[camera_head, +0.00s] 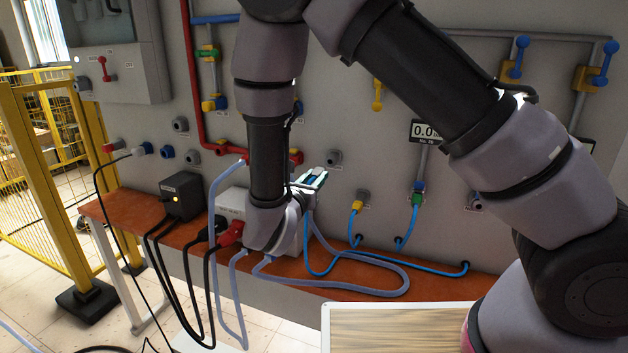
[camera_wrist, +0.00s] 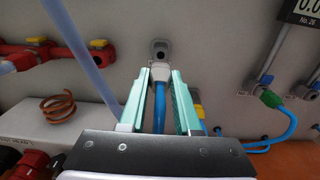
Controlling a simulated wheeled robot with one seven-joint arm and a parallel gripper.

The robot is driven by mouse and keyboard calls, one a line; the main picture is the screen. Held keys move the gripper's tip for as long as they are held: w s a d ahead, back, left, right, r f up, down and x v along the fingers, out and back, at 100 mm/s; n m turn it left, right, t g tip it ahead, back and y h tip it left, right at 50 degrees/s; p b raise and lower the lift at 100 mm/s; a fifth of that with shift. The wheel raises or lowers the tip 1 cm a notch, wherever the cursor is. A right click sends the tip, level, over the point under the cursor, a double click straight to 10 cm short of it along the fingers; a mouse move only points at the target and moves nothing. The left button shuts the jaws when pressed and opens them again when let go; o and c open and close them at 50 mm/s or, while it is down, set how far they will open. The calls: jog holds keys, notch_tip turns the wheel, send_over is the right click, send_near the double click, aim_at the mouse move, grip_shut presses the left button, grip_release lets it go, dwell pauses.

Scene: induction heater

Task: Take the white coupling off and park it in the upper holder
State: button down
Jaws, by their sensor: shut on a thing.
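My gripper (camera_wrist: 160,75) is shut on the white coupling (camera_wrist: 158,69), which shows between the two green fingertips in the wrist view. A blue hose (camera_wrist: 159,108) runs from the coupling back between the fingers. A grey round wall fitting (camera_wrist: 160,47) appears just beyond the coupling; I cannot tell whether they touch or which holder it is. In the head view my gripper (camera_head: 312,179) is in front of the wall, and a grey fitting (camera_head: 334,157) shows just right of its tips. The coupling is not clear in the head view.
A yellow coupling (camera_head: 357,206) and a green one (camera_head: 417,188) with blue hoses sit on wall fittings to the right. A red pipe (camera_head: 188,70) runs at left. Below are an orange shelf (camera_head: 130,212), a black box (camera_head: 182,195) and loose hoses. A copper coil (camera_wrist: 58,106) lies left.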

jog(key=shift+x, duration=3)
jog(key=shift+w, duration=0.1)
jog(key=c, duration=0.5)
grip_release()
jog(key=shift+c, duration=0.2)
